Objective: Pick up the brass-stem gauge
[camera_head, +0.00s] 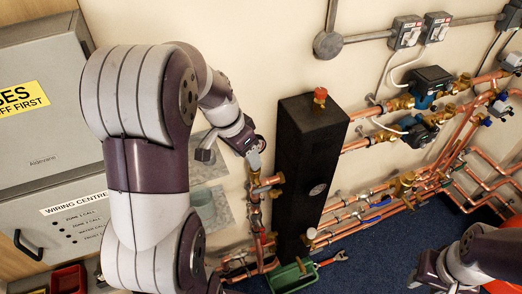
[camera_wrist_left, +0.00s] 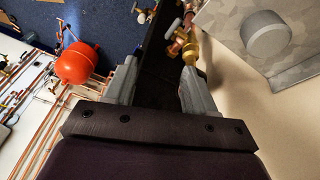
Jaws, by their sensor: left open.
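My left gripper (camera_head: 229,157) is open in front of the wall, just left of the tall black block. In the left wrist view its two grey fingers (camera_wrist_left: 158,88) stand well apart, with nothing seen gripped between them. A brass fitting (camera_wrist_left: 188,52) on a copper pipe shows just beyond the right-hand finger. I cannot tell whether it belongs to the brass-stem gauge; no gauge face is clear. In the head view copper and brass pipework (camera_head: 256,195) stands below the left fingertips. My right gripper (camera_head: 436,284) is at the lower right, partly cut off by the frame edge.
The black block (camera_head: 307,150) with a red cap stands right of the left gripper. A grey round part (camera_wrist_left: 266,36) sits on a mottled plate. Copper pipes and valves (camera_head: 405,185) fill the right wall. A green tray (camera_head: 291,276) lies on the blue floor. A red vessel (camera_wrist_left: 76,63) also shows.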

